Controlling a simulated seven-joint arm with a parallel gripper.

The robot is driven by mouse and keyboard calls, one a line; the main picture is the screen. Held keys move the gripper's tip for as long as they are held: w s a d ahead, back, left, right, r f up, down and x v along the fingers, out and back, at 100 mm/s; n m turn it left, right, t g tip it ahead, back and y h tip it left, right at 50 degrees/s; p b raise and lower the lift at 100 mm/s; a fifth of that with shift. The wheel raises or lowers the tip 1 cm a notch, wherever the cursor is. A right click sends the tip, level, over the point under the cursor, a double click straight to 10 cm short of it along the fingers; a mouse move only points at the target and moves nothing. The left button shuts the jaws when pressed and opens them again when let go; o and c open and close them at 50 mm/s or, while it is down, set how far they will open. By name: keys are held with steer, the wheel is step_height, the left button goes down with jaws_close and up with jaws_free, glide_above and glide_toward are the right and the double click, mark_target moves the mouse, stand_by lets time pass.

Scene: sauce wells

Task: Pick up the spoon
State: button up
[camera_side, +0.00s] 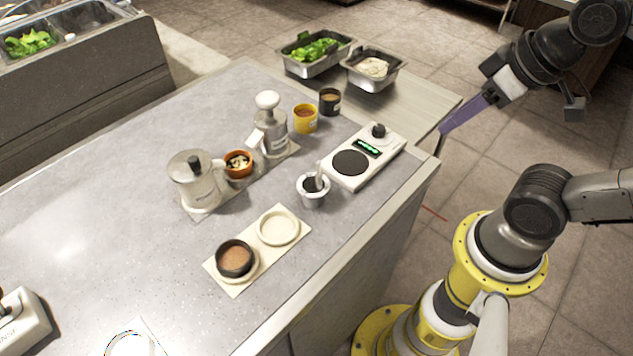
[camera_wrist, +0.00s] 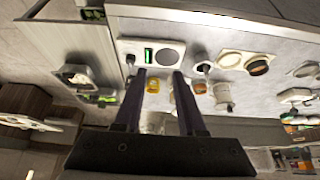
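My gripper (camera_side: 441,133) is in the air off the right edge of the counter, beside the scale. The wrist view shows its two purple fingers (camera_wrist: 159,73) spread apart with nothing held between them. A small metal cup (camera_side: 312,200) stands on the counter in front of the scale. A pale handle (camera_side: 319,170) sticks up from this cup; I cannot tell whether it belongs to a spoon, as its lower end is hidden. The metal cup also shows in the wrist view (camera_wrist: 204,68), right of the fingers. No other spoon is clear.
A white scale (camera_side: 385,148) lies near the right edge. A board (camera_side: 240,284) holds a brown-filled bowl (camera_side: 235,262). Two metal trays sit at the back.

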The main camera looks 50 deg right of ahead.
steer(key=shift+o, duration=0.6)
